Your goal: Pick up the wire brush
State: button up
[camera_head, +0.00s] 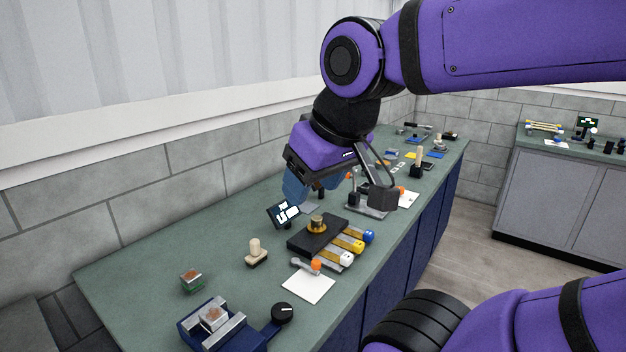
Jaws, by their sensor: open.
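My gripper (348,196) hangs over the middle of the green bench, pointing down. Its jaws are open, a blue finger on the left and a dark grey one on the right. I cannot tell for certain which thing is the wire brush. A pale, knob-handled piece on a flat base (257,253) stands upright, left of and nearer than the gripper. A similar pale-handled piece with a dark base (418,163) stands beyond the gripper to the right. The gripper partly hides the bench behind it.
The green bench (140,270) runs along a grey block wall. A dark block with a brass knob (317,224), yellow-and-grey bars (347,243), a small tilted screen (284,214), a white sheet (308,286) and a blue vise-like fixture (212,324) stand nearer.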

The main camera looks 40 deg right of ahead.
aim_at(257, 256)
jog(key=i+l+u, duration=0.1)
jog(key=l, duration=0.4)
jog(key=i+l+u, duration=0.15)
jog(key=l, duration=0.3)
jog(key=l+u, duration=0.1)
jog(key=l, duration=0.4)
